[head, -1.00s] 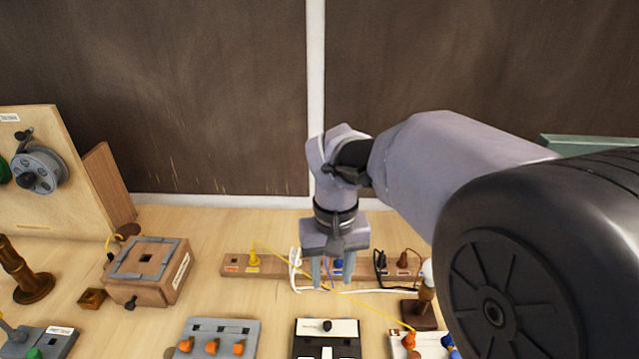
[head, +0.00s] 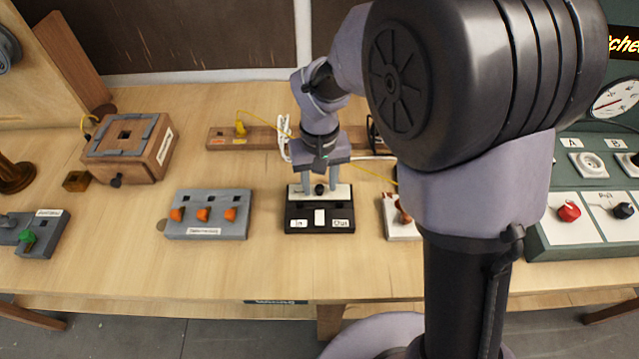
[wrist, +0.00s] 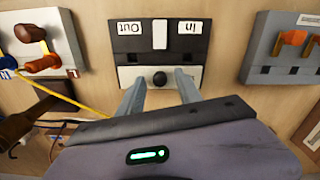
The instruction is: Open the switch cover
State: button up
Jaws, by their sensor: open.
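The switch box (head: 318,221) stands on the table in front of me, with a black front part bearing white labels and a white cover (head: 339,191) behind it. A round black knob (head: 319,189) sits on the white cover. The box also shows in the wrist view (wrist: 135,41), upside down, with the knob (wrist: 159,79) on its white strip. My gripper (head: 319,190) is open, with one finger on each side of the knob. In the wrist view the fingers (wrist: 160,80) flank the knob with gaps. Whether they touch the cover I cannot tell.
A grey block with orange levers (head: 209,226) stands to the left. A white terminal block (head: 399,222) is close on the right, partly behind my arm. A wooden power strip (head: 223,138) with cables lies behind. The table front is clear.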

aim_at(319, 185)
jog(key=shift+c, duration=0.2)
grip_shut()
jog(key=p, duration=0.3)
jog(key=r+g+p, duration=0.1)
jog(key=p, duration=0.1)
jog(key=shift+w+r+g+p, duration=0.25)
jog(key=shift+w+g+p, duration=0.05)
jog(key=shift+p, duration=0.1)
jog(key=p, duration=0.2)
jog(key=g+p, duration=0.1)
jog(key=p, duration=0.1)
jog(key=shift+w+r+g+p, duration=0.2)
jog(key=shift+w+g+p, duration=0.1)
jog(key=shift+w+p, duration=0.1)
jog(key=w+g+p, duration=0.1)
jog(key=p, duration=0.2)
jog(key=shift+g+p, duration=0.3)
jog(key=shift+w+f+g+p, duration=0.3)
jog(key=shift+g+p, duration=0.4)
jog(key=shift+p, duration=0.1)
jog(key=shift+w+f+g, duration=0.35)
jog(key=shift+g, duration=0.55)
jog(key=shift+w+d+g+b, duration=0.1)
jog(key=shift+w+g+b, duration=0.1)
jog(key=shift+g+b, duration=0.25)
